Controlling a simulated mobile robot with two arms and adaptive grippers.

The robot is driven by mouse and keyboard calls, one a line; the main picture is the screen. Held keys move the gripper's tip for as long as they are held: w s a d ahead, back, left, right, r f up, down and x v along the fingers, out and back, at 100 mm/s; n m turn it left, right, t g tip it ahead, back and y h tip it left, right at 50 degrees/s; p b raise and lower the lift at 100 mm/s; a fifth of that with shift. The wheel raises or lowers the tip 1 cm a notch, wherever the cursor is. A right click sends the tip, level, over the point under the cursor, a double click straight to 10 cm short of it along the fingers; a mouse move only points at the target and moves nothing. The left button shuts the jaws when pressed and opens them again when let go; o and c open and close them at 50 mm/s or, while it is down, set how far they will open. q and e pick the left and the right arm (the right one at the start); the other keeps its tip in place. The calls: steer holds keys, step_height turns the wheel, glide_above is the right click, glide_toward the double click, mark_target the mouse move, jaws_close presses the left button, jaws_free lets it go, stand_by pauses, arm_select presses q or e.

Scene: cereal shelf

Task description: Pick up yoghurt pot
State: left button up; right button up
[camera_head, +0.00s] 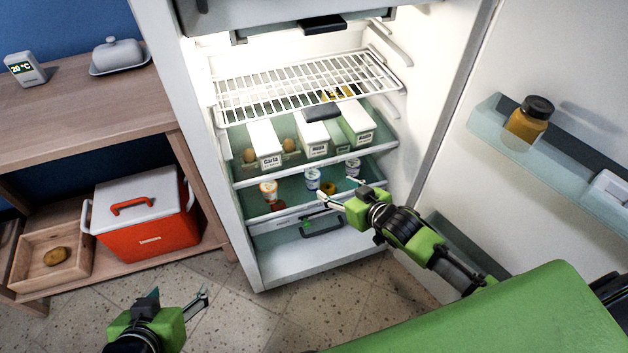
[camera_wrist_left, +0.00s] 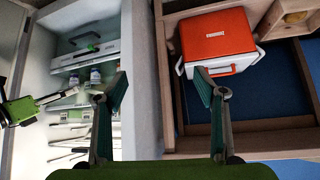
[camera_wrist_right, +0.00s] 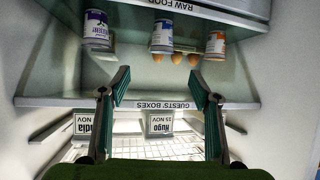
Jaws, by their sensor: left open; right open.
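Three small pots stand in the fridge on the lower green shelf (camera_head: 290,203): one with an orange label (camera_head: 269,192), one with a blue label (camera_head: 312,179) and one with a dark purple label (camera_head: 352,168). In the right wrist view, which is upside down, they are the purple pot (camera_wrist_right: 97,30), the blue pot (camera_wrist_right: 162,36) and the orange pot (camera_wrist_right: 216,46). I cannot read which is yoghurt. My right gripper (camera_head: 337,188) is open and empty in front of the shelf, apart from the pots. My left gripper (camera_head: 178,296) is open and empty outside the fridge, low at the left.
White boxes (camera_head: 313,140) and eggs sit on the shelf above, labelled "GUESTS BOXES", under a white wire rack (camera_head: 300,88). The open fridge door (camera_head: 540,150) is at right, with a jar (camera_head: 529,120). A red cooler (camera_head: 145,215) stands on a wooden shelf unit at left.

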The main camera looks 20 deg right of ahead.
mark_target(313, 175)
arm_select(q)
steer(key=w+d+r+t+h+b, duration=0.2)
steer(key=w+d+r+t+b, duration=0.15)
steer(key=w+r+t, duration=0.7)
arm_select(e)
steer(key=x, duration=0.8)
steer(key=shift+a+b+x, duration=0.2)
steer(key=shift+b+x, duration=0.25)
steer(key=shift+x, duration=0.7)
steer(key=x, duration=0.1)
steer(key=b+x, duration=0.1)
steer(key=shift+w+a+r, duration=0.1)
steer(key=shift+w+a, duration=0.05)
steer(key=shift+w, duration=0.2)
arm_select(q)
steer(key=s+d+r+t+h, duration=0.1)
steer(key=s+r+t+h, duration=0.2)
steer(key=r, duration=1.4)
steer(key=shift+s+d+m+t, duration=0.2)
steer(key=shift+s+m+t, duration=0.2)
steer(key=shift+s+t, duration=0.75)
arm_select(e)
steer(key=c, duration=1.2)
